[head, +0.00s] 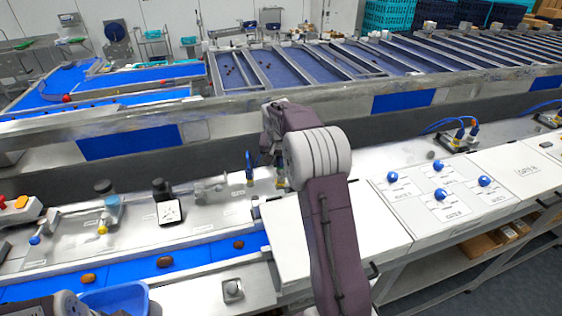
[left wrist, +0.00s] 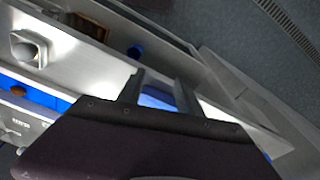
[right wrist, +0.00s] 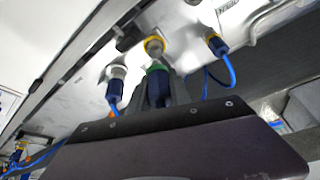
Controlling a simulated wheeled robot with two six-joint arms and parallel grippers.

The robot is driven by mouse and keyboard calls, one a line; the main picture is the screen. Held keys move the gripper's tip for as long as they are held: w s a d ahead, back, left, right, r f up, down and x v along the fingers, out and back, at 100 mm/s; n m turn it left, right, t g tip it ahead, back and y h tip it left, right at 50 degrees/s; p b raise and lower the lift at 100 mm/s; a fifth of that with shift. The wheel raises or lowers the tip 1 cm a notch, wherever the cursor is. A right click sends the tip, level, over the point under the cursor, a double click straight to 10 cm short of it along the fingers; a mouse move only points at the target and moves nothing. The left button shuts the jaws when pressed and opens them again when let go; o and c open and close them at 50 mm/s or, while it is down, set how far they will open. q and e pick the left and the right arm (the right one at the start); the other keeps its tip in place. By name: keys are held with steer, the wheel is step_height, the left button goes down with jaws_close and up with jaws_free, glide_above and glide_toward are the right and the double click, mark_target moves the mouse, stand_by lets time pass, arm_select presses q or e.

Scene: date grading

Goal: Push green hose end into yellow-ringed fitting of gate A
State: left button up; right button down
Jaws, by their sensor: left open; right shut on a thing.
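My right gripper (right wrist: 160,90) is shut on the green-banded hose end (right wrist: 157,68), which has a dark blue body. In the right wrist view the hose end points up at a yellow-ringed fitting (right wrist: 153,43). A short grey metal piece shows between the green band and the yellow ring; I cannot tell whether the two are joined. In the head view my right gripper (head: 280,168) is mostly hidden behind its own arm. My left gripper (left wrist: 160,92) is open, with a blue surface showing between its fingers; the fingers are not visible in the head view.
Other blue hose ends sit at neighbouring fittings, one left (right wrist: 116,85) and one right (right wrist: 218,47), close to the held one. A blue hose loops at the right. A blue bin (head: 142,287) stands at the front left. A panel with blue knobs (head: 410,205) lies right of my right arm.

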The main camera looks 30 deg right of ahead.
mark_target(281, 176)
steer(key=shift+f+b, duration=0.55)
steer(key=shift+f, duration=0.35)
steer(key=shift+f+b, duration=0.95)
steer(key=shift+f, duration=0.5)
stand_by(1.3)
steer(key=c, duration=2)
jaws_free()
steer(key=o, duration=1.2)
steer(key=shift+o, duration=0.2)
steer(key=shift+r, duration=0.1)
